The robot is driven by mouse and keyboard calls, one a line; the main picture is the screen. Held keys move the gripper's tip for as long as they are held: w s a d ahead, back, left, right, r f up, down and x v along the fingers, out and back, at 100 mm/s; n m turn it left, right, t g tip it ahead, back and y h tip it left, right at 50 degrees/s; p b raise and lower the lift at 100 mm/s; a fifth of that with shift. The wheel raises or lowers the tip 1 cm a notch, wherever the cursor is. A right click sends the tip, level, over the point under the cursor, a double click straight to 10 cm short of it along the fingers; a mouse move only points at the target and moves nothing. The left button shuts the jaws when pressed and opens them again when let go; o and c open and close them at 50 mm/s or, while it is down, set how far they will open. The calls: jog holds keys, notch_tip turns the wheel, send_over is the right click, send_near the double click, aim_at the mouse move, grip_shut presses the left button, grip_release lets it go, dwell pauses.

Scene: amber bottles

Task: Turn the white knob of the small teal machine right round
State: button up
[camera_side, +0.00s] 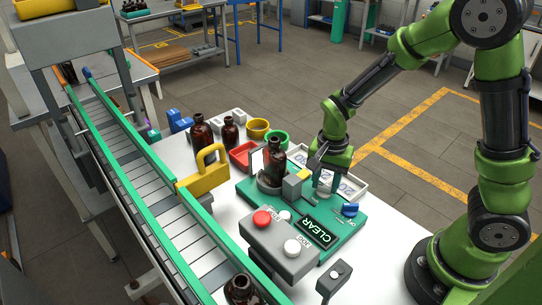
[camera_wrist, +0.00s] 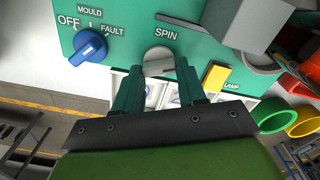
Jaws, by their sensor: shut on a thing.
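The small teal machine (camera_side: 345,222) stands on the white table, with an amber bottle (camera_side: 273,163) held upright on it. Its white knob (camera_wrist: 158,54) is below the word SPIN in the wrist view. My gripper (camera_wrist: 160,70) has its two teal fingers on either side of the knob, shut on it. In the side view my gripper (camera_side: 322,172) reaches down to the machine's far right edge, where the knob is mostly hidden by the fingers. A blue selector knob (camera_wrist: 90,46), with OFF, MOULD and FAULT around it, sits left of the white knob in the wrist view.
A yellow part (camera_wrist: 214,76) and a grey block (camera_wrist: 246,35) are close right of the fingers. A grey box with red (camera_side: 262,219) and white buttons stands in front. A conveyor (camera_side: 150,180) runs at left. Coloured bins (camera_side: 258,129) and more bottles (camera_side: 201,132) stand behind.

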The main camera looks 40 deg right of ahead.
dwell(0.3)
jog(key=o, duration=1.1)
jog(key=shift+c, duration=0.2)
jog(key=shift+r, duration=0.1)
notch_tip(320, 180, up, 17)
